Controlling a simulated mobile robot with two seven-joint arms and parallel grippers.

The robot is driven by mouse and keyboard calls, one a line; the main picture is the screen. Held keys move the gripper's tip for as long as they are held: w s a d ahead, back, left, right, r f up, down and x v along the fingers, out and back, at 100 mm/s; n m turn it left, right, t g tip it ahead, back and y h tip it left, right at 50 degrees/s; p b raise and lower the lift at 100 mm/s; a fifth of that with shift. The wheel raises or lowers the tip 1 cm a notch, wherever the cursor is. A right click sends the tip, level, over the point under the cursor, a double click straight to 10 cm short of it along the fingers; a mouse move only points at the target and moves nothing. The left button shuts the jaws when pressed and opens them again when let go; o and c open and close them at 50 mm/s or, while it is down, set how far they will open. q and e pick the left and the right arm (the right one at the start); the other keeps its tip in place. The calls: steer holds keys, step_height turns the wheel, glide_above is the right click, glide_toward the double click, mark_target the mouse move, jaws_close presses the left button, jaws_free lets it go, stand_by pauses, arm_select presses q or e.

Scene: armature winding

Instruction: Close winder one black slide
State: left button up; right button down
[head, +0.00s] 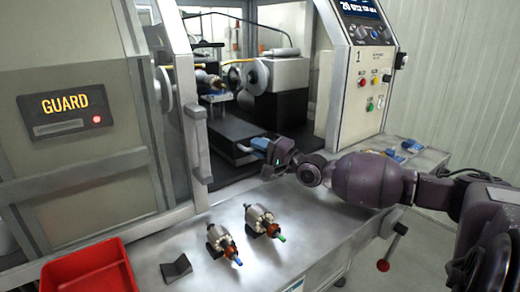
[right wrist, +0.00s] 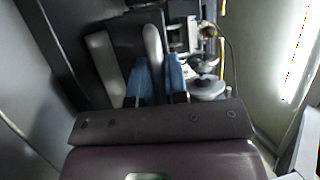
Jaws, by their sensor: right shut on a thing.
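Winder one (head: 365,93) has a control panel marked 1 on its right side. Its black slide (head: 215,128) lies low inside the open bay, and also shows in the right wrist view (right wrist: 122,30). My right gripper (head: 260,144) reaches in from the right at the bay's front edge. Its blue fingers (right wrist: 158,78) are shut on a pale, rounded handle (right wrist: 153,45) at the slide. The fingers partly hide the handle. A copper-wound armature (head: 207,79) sits in the machine behind the slide. My left gripper is not in view.
Two armatures (head: 219,240) (head: 262,220) rest on the metal table (head: 205,272) in front, beside an empty dark holder (head: 176,267). A red bin (head: 92,272) is at the lower left. The guard's frame (head: 196,140) stands left of the bay. Small blue items (head: 411,146) lie at the right.

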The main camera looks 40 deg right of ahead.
steer(key=c, duration=1.6)
jaws_free()
steer(key=shift+w+d+r, duration=0.1)
steer(key=shift+r, duration=0.05)
steer(key=o, duration=0.4)
steer(key=shift+w, duration=0.25)
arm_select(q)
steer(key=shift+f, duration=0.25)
arm_select(e)
steer(key=shift+o, duration=0.2)
steer(key=shift+s, duration=0.15)
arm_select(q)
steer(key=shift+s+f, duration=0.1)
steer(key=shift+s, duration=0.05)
arm_select(e)
steer(key=shift+s+f, duration=0.1)
steer(key=shift+f, duration=0.1)
steer(key=p+v, duration=0.1)
steer(key=v, duration=0.7)
steer(key=shift+s+r+p, duration=0.1)
steer(key=shift+s+p, duration=0.2)
steer(key=shift+p, duration=0.05)
steer(key=shift+s+d, duration=0.2)
steer(key=shift+s, duration=0.45)
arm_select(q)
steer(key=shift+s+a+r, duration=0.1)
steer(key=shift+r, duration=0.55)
arm_select(e)
steer(key=shift+s+d, duration=0.1)
steer(key=shift+s, duration=0.2)
